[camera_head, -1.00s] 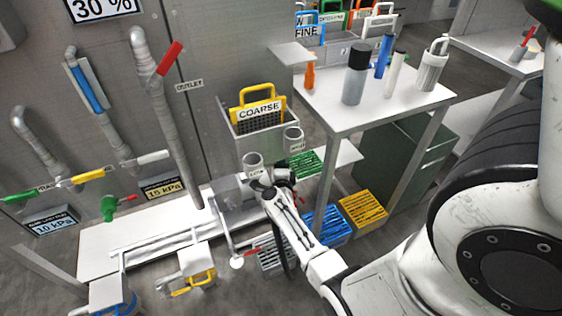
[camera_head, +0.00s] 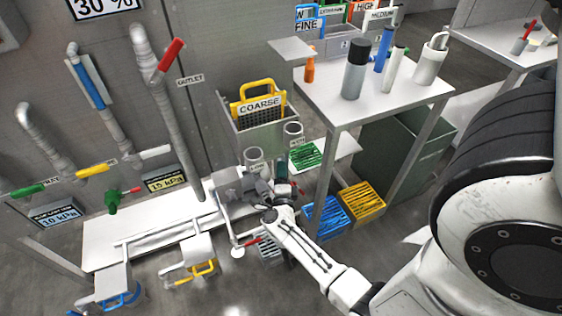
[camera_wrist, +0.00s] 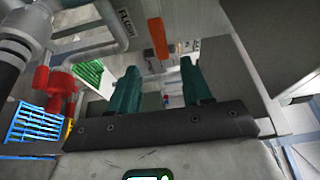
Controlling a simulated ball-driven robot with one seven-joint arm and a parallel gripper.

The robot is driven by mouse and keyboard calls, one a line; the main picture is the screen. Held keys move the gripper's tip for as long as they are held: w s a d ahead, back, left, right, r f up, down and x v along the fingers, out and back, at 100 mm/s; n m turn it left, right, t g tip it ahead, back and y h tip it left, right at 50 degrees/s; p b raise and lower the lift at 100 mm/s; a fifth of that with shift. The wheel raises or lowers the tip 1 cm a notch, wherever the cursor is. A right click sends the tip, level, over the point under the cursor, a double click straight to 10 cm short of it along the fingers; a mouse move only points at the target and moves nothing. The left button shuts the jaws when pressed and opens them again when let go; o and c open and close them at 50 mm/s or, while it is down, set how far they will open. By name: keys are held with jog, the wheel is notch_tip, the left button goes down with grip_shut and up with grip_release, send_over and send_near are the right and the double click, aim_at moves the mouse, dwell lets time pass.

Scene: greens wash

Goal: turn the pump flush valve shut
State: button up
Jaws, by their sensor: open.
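The pump (camera_head: 230,182) is a grey unit on the low white bench, left of my gripper. In the wrist view, a white FLUSH label (camera_wrist: 127,20) sits by a grey pipe at the top. Beside it hangs an orange-red lever (camera_wrist: 157,38), apparently the flush valve's handle, upright in the picture. My gripper (camera_wrist: 160,68) is open, with green fingers spread. The lever's lower end shows just above the gap between the fingertips; I cannot tell the distance to it. In the head view, my gripper (camera_head: 283,172) is beside the pump and partly hidden by my wrist, and the flush valve is not clear.
A red fitting (camera_wrist: 60,85) is at left in the wrist view. The white table (camera_head: 400,92) with bottles stands close at right. Blue (camera_head: 328,217) and yellow (camera_head: 362,201) crates lie below it. A grey bin (camera_head: 262,138) with a COARSE basket stands behind.

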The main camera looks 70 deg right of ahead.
jog(key=shift+v, duration=0.8)
jog(key=w+a+r+n+t+y, duration=0.55)
jog(key=w+a+n+t, duration=0.2)
jog(key=w+n, duration=0.2)
jog(key=w+a+n+t+y+p, duration=0.15)
jog(key=w+a+n+y, duration=0.25)
jog(key=a+n+y, duration=0.95)
jog(key=s+a+r+n+g+h+p, duration=0.1)
jog(key=s+a+n+g, duration=0.3)
jog(key=s, duration=0.6)
jog(key=s+a+r+n+g+h+p, duration=0.1)
jog(key=s+a+n+g, duration=0.3)
jog(key=s+g, duration=0.5)
jog(key=shift+s+r+n+g, duration=0.3)
jog(key=shift+s+r+n, duration=0.3)
jog(key=shift+s+r, duration=0.35)
jog(key=shift+s+a+f, duration=0.1)
jog(key=shift+f, duration=0.05)
